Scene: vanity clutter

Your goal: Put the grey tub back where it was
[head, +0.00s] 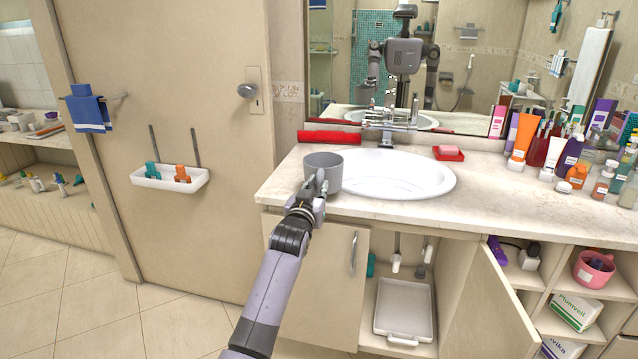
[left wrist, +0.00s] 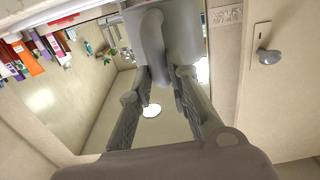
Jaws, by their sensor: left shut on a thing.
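The grey tub (head: 323,166) is at the left end of the vanity counter (head: 480,195), just left of the sink. My left gripper (head: 320,184) is shut on the near side of the tub. The tub looks upright; I cannot tell whether its base touches the counter. In the left wrist view the tub (left wrist: 185,35) shows at the top, between the fingertips of my left gripper (left wrist: 163,75). Its inside is mostly hidden. My right gripper is not in view.
The white sink (head: 400,175) is beside the tub. A red rolled item (head: 329,137) lies behind it, and a red soap dish (head: 447,154) is beyond the sink. Several bottles crowd the counter's right end. An open cabinet door (head: 487,305) stands below.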

